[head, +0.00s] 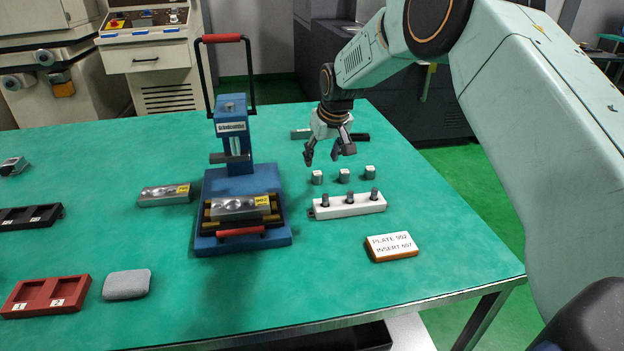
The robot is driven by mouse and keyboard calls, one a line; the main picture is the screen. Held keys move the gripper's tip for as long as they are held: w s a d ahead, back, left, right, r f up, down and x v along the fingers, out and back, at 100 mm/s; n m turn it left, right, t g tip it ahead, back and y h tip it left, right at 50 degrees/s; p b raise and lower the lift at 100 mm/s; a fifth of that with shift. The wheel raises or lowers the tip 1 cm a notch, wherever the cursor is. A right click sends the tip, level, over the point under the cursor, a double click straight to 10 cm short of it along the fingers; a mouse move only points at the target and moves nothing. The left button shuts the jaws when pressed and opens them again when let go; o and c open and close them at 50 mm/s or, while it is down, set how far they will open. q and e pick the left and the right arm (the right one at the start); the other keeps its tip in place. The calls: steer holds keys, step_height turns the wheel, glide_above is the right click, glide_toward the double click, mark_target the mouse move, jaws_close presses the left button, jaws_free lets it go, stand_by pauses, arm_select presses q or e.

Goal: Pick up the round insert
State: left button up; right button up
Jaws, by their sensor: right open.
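Three small grey metal inserts stand in a row on the green table: a left one (317,177), a middle one (344,175) and a right one (369,173). They have pale tops; their exact shapes and marks are too small to read. Three dark pins stand in a white holder (347,206) just in front of them. I cannot tell which piece is the round insert. My right gripper (328,157) points down with its fingers apart and empty, above and slightly behind the left and middle inserts. My left gripper is out of view.
A blue press (221,188) with a metal plate (240,207) stands left of the inserts. A card (392,246) reads "PLATE 902 INSERT 607". Another plate (165,195), a red tray (46,296) and a grey pad (127,284) lie left. The front-centre table is clear.

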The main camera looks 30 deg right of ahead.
mark_target(317, 173)
steer(key=shift+d+f, duration=0.5)
steer(key=shift+f, duration=0.1)
steer(key=shift+w+f, duration=0.1)
steer(key=shift+f, duration=0.3)
steer(key=shift+w+a+f+b, duration=0.2)
steer(key=shift+b, duration=0.15)
steer(key=b+x, duration=0.1)
steer(key=x, duration=0.3)
steer(key=shift+w+d+f, duration=0.1)
steer(key=shift+w+f, duration=0.2)
steer(key=shift+w, duration=0.05)
steer(key=shift+w+a, duration=0.1)
steer(key=shift+a, duration=0.1)
steer(key=shift+c, duration=0.4)
